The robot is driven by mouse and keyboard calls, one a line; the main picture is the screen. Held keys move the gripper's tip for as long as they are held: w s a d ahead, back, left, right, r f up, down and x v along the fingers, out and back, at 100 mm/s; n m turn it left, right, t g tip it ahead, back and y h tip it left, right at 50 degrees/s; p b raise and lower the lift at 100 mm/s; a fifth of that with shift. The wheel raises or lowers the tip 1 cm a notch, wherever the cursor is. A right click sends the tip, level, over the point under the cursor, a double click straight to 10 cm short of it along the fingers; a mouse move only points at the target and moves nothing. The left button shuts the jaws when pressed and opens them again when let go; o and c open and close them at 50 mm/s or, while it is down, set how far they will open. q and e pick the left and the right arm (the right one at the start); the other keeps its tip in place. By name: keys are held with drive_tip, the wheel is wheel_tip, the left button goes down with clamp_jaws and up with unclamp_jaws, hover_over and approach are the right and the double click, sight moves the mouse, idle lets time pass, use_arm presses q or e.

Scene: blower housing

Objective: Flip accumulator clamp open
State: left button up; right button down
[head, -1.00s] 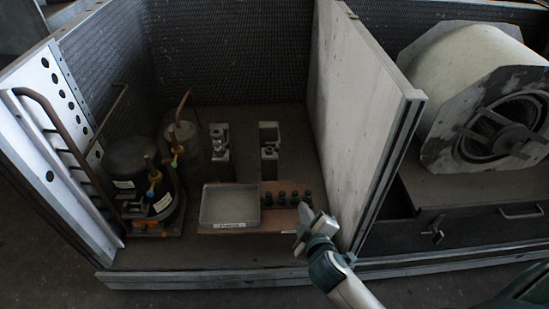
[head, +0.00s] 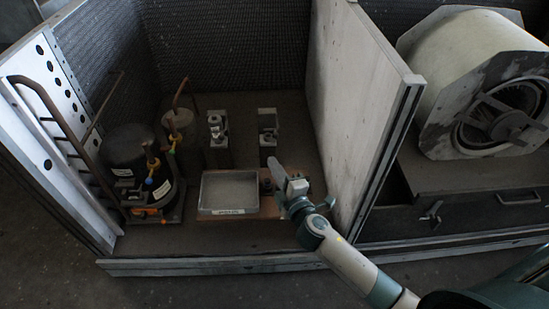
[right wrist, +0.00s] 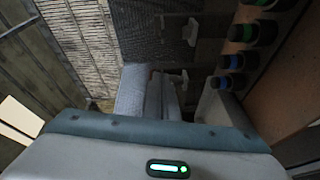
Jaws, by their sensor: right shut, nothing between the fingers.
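Two small metal clamp-like fixtures stand on dark posts in the middle of the housing: a left one (head: 216,127) and a right one (head: 267,124). I cannot tell which is the accumulator clamp, or clearly how its parts lie. A grey-brown cylinder (head: 180,128) with a copper pipe stands left of them. My right gripper (head: 275,167) is shut and empty, in front of the right fixture and apart from it, above the wooden board. In the right wrist view its fingers (right wrist: 150,92) point away, with the board at right. My left gripper is not in view.
A grey tray (head: 229,211) sits on the wooden board (head: 262,232), beside black knobs partly hidden by my gripper. A black compressor (head: 132,160) stands at left. A pale partition wall (head: 355,120) rises close on the right, with a blower drum (head: 460,55) beyond.

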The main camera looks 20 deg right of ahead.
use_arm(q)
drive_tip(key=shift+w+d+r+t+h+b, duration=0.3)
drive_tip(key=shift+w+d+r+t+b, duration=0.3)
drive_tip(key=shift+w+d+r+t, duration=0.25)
use_arm(e)
drive_tip(key=w+d+f, duration=0.1)
drive_tip(key=w+d, duration=0.2)
drive_tip(key=w, duration=0.7)
drive_tip(key=shift+w, duration=0.3)
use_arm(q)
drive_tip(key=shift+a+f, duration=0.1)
use_arm(e)
drive_tip(key=shift+f, duration=0.1)
drive_tip(key=shift+s+d, duration=0.1)
drive_tip(key=shift+d, duration=0.1)
